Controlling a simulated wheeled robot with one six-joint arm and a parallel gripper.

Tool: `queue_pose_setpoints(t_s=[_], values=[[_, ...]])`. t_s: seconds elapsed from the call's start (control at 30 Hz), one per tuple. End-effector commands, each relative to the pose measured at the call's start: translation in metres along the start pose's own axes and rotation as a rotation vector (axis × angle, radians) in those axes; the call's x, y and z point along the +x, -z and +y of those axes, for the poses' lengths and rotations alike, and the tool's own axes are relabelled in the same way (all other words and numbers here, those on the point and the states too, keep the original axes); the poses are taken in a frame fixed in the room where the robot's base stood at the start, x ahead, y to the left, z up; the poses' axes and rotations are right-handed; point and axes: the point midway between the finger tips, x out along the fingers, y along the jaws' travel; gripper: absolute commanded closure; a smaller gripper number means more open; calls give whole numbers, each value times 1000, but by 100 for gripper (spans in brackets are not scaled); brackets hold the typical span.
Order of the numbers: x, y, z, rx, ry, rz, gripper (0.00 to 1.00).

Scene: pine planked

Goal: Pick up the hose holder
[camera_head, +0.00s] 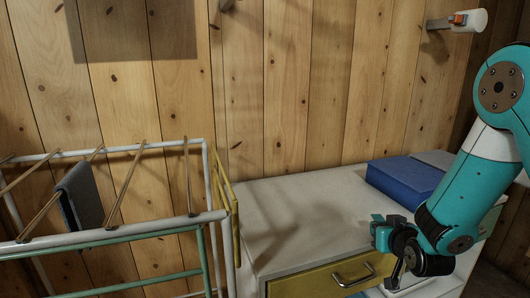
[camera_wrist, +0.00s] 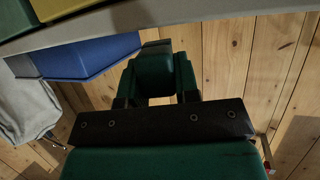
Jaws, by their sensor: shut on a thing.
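My gripper (camera_head: 384,236) is at the front edge of the white cabinet top, on the right in the head view. In the wrist view its jaws (camera_wrist: 155,85) are closed around a dark green, blocky piece with a greyish far end, which I take to be the hose holder (camera_wrist: 153,72). Much of this piece is hidden by the fingers and the dark gripper bar. In the head view it cannot be told apart from the teal and black gripper parts.
The white cabinet (camera_head: 300,215) has a yellow drawer (camera_head: 320,284) with a metal handle. A blue box (camera_head: 405,180) lies at its back right. A drying rack (camera_head: 110,235) with a dark cloth (camera_head: 80,197) stands left. A white cylinder (camera_head: 468,20) sticks out from the plank wall.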

Motion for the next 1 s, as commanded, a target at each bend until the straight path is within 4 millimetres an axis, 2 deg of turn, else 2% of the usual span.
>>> queue_pose_setpoints(t_s=[0.03,0.27,0.4,0.6,0.8,1.0], values=[[-5,8,0,1,1,-2,97],[-19,11,-1,0,2,-4,97],[-34,14,-1,2,2,-6,97],[-57,12,-2,0,5,-5,97],[-70,7,-1,0,3,-1,97],[-105,6,-1,1,3,-1,97]])
